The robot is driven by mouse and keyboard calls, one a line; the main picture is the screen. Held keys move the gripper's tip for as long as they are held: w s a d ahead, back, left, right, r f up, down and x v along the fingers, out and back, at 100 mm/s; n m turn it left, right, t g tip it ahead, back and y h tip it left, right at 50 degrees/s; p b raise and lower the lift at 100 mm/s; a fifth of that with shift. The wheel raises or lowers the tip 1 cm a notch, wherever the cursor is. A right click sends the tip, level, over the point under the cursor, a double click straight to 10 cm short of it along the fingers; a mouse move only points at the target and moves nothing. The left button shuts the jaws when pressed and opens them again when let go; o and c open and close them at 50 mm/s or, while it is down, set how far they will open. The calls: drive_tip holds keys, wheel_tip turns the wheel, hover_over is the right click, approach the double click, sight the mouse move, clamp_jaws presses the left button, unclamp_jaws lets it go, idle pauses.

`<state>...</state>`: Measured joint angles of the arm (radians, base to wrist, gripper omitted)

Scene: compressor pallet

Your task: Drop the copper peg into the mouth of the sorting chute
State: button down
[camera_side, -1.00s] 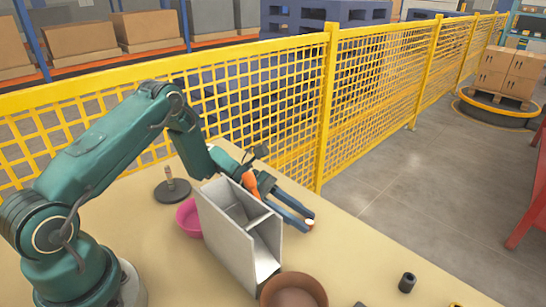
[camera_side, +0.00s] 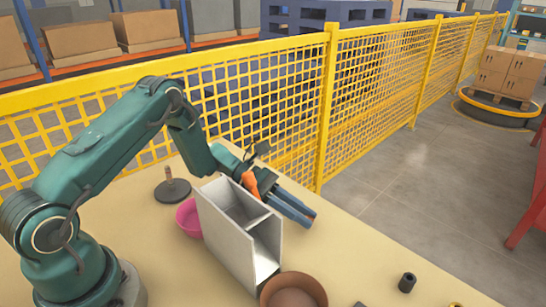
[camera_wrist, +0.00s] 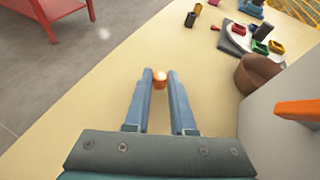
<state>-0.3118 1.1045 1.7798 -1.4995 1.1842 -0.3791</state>
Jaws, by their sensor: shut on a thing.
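The copper peg (camera_wrist: 160,79) shows between my fingertips in the wrist view, an orange piece with a pale top. My gripper (camera_wrist: 160,80) is shut on it. In the side view my gripper (camera_side: 311,219) is on the far side of the sorting chute, its fingers pointing right and down, and the peg cannot be made out. The sorting chute (camera_side: 226,234) is a tall grey box with an open, divided top and a sloped opening at its right. Its grey wall (camera_wrist: 270,128) fills the right of the wrist view. The peg is beside the chute, not over its mouth.
A brown bowl (camera_side: 294,279) stands close to the chute's right. A pink bowl (camera_side: 187,219) and a dark round stand (camera_side: 172,190) with an upright post are at its left. A black cylinder (camera_side: 407,282) is farther right. A yellow fence (camera_side: 326,110) runs behind the table.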

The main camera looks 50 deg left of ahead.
wheel_tip(320, 180, up, 3)
drive_tip(key=shift+f, duration=0.2)
drive_tip(key=w+d+r+v, duration=0.1)
drive_tip(key=r+v, duration=0.2)
drive_tip(key=v, duration=1.1)
drive_tip(key=shift+s+d+r+n+t+y, duration=1.1)
drive_tip(key=shift+s+r+n+t, duration=0.75)
drive_tip(key=shift+s+r, duration=1.85)
drive_tip(key=w+a+f+m+g+h, duration=0.2)
drive_tip(key=w+f+m+g, duration=0.1)
drive_tip(key=w+f, duration=0.4)
drive_tip(key=shift+f+m+g, duration=0.35)
drive_tip(key=shift+f, duration=0.35)
drive_tip(key=shift+w, duration=0.15)
